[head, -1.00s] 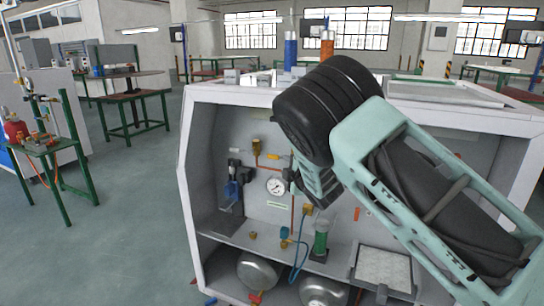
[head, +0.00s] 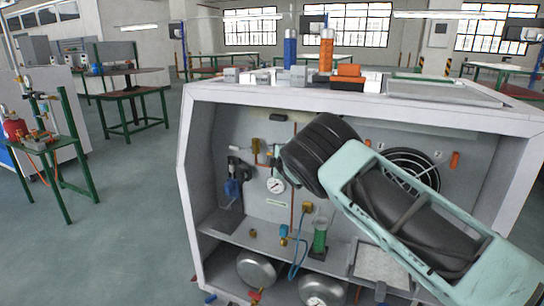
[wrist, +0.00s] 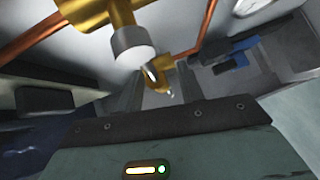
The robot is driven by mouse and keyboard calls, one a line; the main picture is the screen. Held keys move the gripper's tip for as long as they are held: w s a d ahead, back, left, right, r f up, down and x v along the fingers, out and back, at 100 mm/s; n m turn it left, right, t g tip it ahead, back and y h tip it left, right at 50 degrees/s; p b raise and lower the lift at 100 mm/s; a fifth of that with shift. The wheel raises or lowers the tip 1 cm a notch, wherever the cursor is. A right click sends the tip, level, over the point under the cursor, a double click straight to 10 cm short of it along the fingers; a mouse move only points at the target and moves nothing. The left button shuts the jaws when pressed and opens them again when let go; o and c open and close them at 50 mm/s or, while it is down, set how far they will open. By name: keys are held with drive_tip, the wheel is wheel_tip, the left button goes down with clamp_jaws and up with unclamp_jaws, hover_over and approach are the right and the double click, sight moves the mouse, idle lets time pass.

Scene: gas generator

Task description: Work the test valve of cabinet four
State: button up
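The open white cabinet (head: 350,103) stands in front of me, with pipes, a gauge (head: 276,185) and fittings inside. A brass valve fitting (head: 256,146) is on its back panel, above and left of the gauge. My arm reaches into the cabinet, and its wrist hides my gripper's fingers in the head view. In the wrist view, a brass fitting (wrist: 92,12) with a grey cylindrical end (wrist: 133,45) is close above my gripper (wrist: 158,90). The fingers look apart, with a small brass part beyond or between them; contact cannot be told. No valve label is readable.
Metal tanks (head: 256,268) lie under the cabinet's shelf. A green cylinder (head: 320,236) and blue hose stand below my wrist. A round fan grille (head: 412,170) is right of it. Blue (head: 290,48) and orange cylinders stand on top. Copper pipes run near my gripper.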

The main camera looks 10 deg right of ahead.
clamp_jaws()
